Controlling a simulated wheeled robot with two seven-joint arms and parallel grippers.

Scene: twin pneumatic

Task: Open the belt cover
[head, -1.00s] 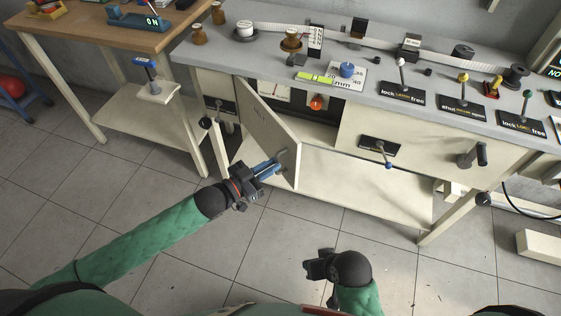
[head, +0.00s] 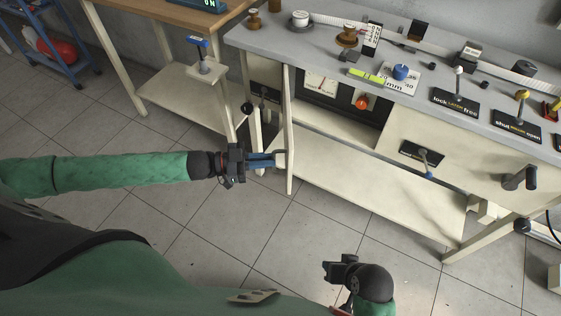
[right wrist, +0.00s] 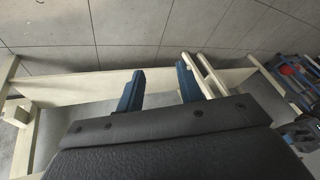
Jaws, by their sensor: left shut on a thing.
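The belt cover (head: 289,118) is a cream hinged panel on the workbench front. In the head view it stands swung out, seen almost edge-on, with the cabinet opening to its right uncovered. My left gripper (head: 272,159) is at the cover's lower left side, shut on its handle (head: 281,160); the fingers partly hide the handle. My right gripper (head: 338,272) is low in front of the bench, away from the cover. In the right wrist view its two blue fingers (right wrist: 160,78) are apart with nothing between them.
Inside the opening are a gauge (head: 321,83) and an orange knob (head: 362,103). A cream lower shelf (head: 370,180) runs below. A lever (head: 428,158) and a black crank handle (head: 520,178) stick out of the bench front. The tiled floor (head: 210,230) ahead is clear.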

